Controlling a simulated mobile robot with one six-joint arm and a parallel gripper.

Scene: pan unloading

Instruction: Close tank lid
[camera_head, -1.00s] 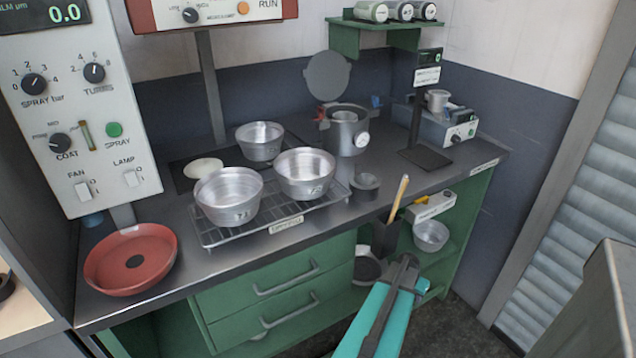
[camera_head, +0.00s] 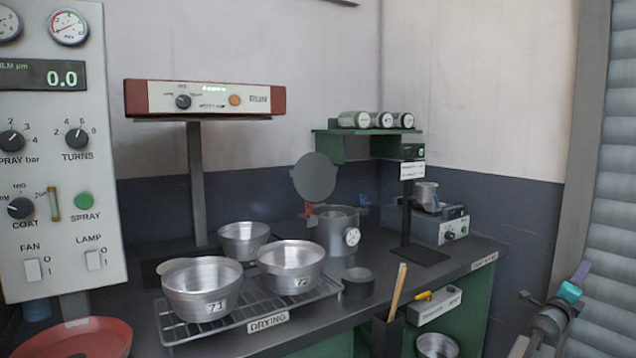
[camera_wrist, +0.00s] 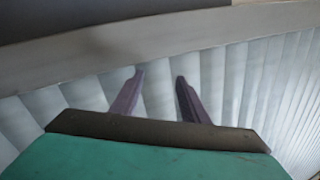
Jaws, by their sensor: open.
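The tank (camera_head: 336,236) is a grey cylindrical pot with a round gauge on its side, at the back of the bench beyond the bowls. Its round grey lid (camera_head: 314,178) stands raised, upright behind the tank's rim. Small red and blue parts show beside the rim. My gripper (camera_head: 583,268) is at the far right of the head view, well away from the tank and in front of a ribbed shutter. In the wrist view, its two purple fingers (camera_wrist: 158,82) are apart with nothing between them. The tank does not show in the wrist view.
Several metal bowls (camera_head: 203,290) stand on and behind the drying rack (camera_head: 240,322), in front of and left of the tank. A small dark cup (camera_head: 357,283) stands in front of the tank. A dark stand (camera_head: 405,215) rises to its right. A shutter (camera_head: 612,180) lines the right.

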